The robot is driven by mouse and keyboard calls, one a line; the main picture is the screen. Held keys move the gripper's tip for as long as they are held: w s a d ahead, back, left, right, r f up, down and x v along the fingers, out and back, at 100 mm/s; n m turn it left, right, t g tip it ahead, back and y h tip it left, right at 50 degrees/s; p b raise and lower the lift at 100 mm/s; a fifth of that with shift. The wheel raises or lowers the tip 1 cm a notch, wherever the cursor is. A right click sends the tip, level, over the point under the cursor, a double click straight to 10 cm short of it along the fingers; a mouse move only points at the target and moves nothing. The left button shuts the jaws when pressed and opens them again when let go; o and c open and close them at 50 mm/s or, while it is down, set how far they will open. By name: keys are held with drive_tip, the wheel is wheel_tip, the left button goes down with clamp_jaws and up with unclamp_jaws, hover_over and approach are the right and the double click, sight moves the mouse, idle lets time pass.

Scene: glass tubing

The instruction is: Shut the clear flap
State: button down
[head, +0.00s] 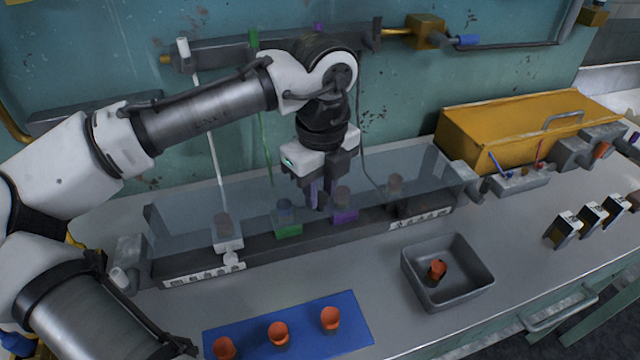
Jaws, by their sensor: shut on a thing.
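The clear flap (178,228) is a long see-through panel running along the grey rack (270,245) at the back of the bench. It stands tilted over the rack, and its exact angle is hard to tell. Holders in white (228,242), green (288,230) and purple (344,215) with small vials show at or through the panel. My gripper (318,198) points down at the middle of the flap, between the green and purple holders. Its fingers are shut on the flap, though the contact itself is hard to see through the clear material.
A blue mat (345,345) with three orange-topped vials lies in front of the rack. A grey bin (470,300) holding an orange-topped piece is at the right. A yellow case (470,120) stands behind right. Bare bench lies between the rack and the mat.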

drive_tip(key=shift+s+f, duration=0.15)
drive_tip(key=shift+f, duration=0.1)
drive_tip(key=c, duration=1.2)
unclamp_jaws()
drive_tip(key=shift+d, duration=0.1)
drive_tip(key=shift+o, duration=0.2)
drive_tip(key=shift+r, duration=0.1)
wheel_tip(320, 180, up, 14)
drive_tip(key=shift+s, duration=0.2)
drive_tip(key=shift+s+f, duration=0.1)
drive_tip(key=shift+f, duration=0.1)
